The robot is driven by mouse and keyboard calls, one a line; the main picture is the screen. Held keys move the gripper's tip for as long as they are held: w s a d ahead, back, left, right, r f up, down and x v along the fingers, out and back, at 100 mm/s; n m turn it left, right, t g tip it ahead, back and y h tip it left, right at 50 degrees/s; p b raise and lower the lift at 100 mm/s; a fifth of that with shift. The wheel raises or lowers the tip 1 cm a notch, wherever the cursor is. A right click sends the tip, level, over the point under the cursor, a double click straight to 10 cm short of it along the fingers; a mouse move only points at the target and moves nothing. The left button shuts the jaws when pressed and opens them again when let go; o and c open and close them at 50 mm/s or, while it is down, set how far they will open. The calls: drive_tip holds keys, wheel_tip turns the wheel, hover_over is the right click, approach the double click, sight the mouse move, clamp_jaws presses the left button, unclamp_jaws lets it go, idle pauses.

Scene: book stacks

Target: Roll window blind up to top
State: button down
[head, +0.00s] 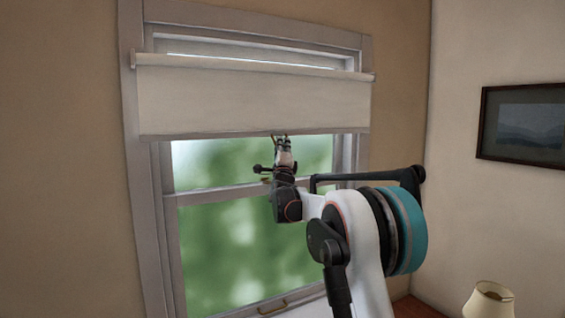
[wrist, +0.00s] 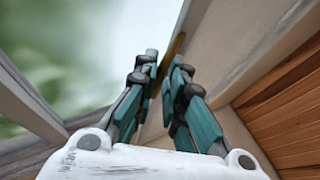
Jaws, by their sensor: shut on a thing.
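The window blind (head: 252,98) is a cream sheet hanging from a roller across the upper part of the window. Its straight lower edge lies a little above the upper sash's bottom rail. My gripper (head: 279,138) points up at the middle of that lower edge. In the wrist view my gripper (wrist: 163,66) has its teal and grey fingers close together at the tips, around a thin brownish-gold strip (wrist: 173,50) at the blind's lower edge. The fingers hide most of what they hold, and the exact contact is too small to tell.
The window frame (head: 150,225) surrounds green-blurred glass, with a brass handle (head: 272,305) on the bottom rail. A framed picture (head: 522,125) hangs on the right wall. A lamp shade (head: 490,300) stands at the lower right. Wooden boards (wrist: 285,110) show in the wrist view.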

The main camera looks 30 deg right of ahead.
wheel_tip(320, 180, up, 16)
drive_tip(key=p, duration=0.6)
drive_tip(key=shift+f, duration=0.2)
drive_tip(key=c, duration=1.8)
unclamp_jaws()
drive_tip(key=shift+w+a+f, duration=0.1)
drive_tip(key=shift+o, duration=0.2)
drive_tip(key=v, duration=1.2)
